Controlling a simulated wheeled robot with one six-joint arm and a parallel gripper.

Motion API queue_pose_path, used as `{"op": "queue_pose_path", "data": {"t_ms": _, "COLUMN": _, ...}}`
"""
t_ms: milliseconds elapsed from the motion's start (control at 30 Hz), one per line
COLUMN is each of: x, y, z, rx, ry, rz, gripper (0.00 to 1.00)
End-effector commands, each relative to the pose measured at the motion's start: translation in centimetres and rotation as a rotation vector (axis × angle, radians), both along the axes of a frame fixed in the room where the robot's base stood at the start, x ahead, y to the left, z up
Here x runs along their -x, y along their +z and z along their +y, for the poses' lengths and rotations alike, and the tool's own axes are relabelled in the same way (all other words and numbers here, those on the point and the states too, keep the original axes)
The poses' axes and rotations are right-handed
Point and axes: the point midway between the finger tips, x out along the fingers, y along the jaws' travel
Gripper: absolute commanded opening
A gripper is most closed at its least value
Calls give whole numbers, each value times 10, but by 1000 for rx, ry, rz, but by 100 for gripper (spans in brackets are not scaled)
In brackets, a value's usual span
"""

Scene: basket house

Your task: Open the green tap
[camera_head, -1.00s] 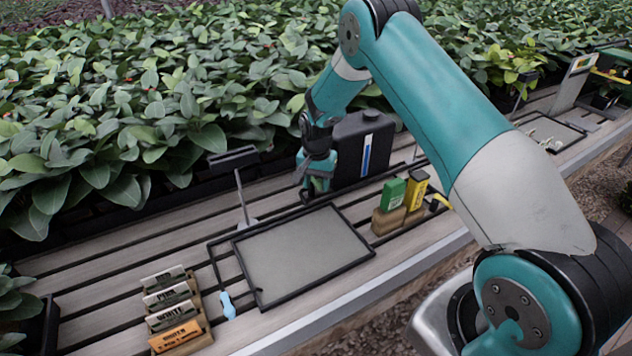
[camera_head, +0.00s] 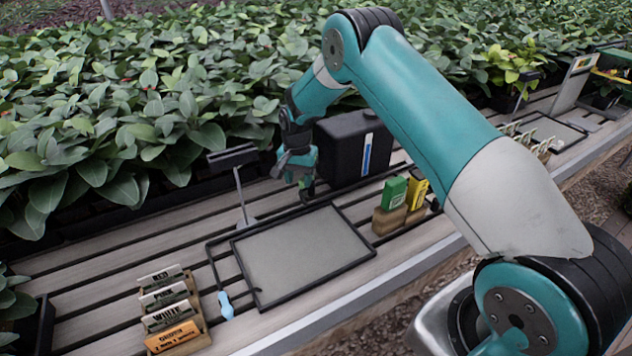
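My gripper (camera_head: 306,192) points down in front of the left end of a black tank (camera_head: 345,150) with a blue and white level strip. Its fingertips are small and dark, so I cannot tell whether it is open or shut. I cannot make out a green tap. A green box (camera_head: 393,192) stands on a wooden block beside a yellow one (camera_head: 417,188), to the right of the gripper.
A grey tray with a black rim (camera_head: 261,301) lies in front of the gripper. A rack of labelled cards (camera_head: 172,310), a light blue tool (camera_head: 226,305) and a black stand (camera_head: 240,190) are to the left. Dense plants (camera_head: 120,110) line the back.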

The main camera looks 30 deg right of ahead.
Motion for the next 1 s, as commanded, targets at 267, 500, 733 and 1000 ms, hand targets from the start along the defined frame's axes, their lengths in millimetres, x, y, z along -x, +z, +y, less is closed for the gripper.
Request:
{"op": "queue_pose_path", "data": {"t_ms": 267, "x": -10, "y": -2, "z": 10, "rx": 0, "ry": 0, "rz": 0, "gripper": 45}}
{"op": "queue_pose_path", "data": {"t_ms": 500, "x": -15, "y": 0, "z": 15, "rx": 0, "ry": 1, "rz": 1, "gripper": 45}}
{"op": "queue_pose_path", "data": {"t_ms": 733, "x": -11, "y": 0, "z": 11, "rx": -1, "ry": -1, "rz": 1, "gripper": 45}}
{"op": "queue_pose_path", "data": {"t_ms": 1000, "x": -11, "y": 20, "z": 10, "rx": 0, "ry": -1, "rz": 0, "gripper": 45}}
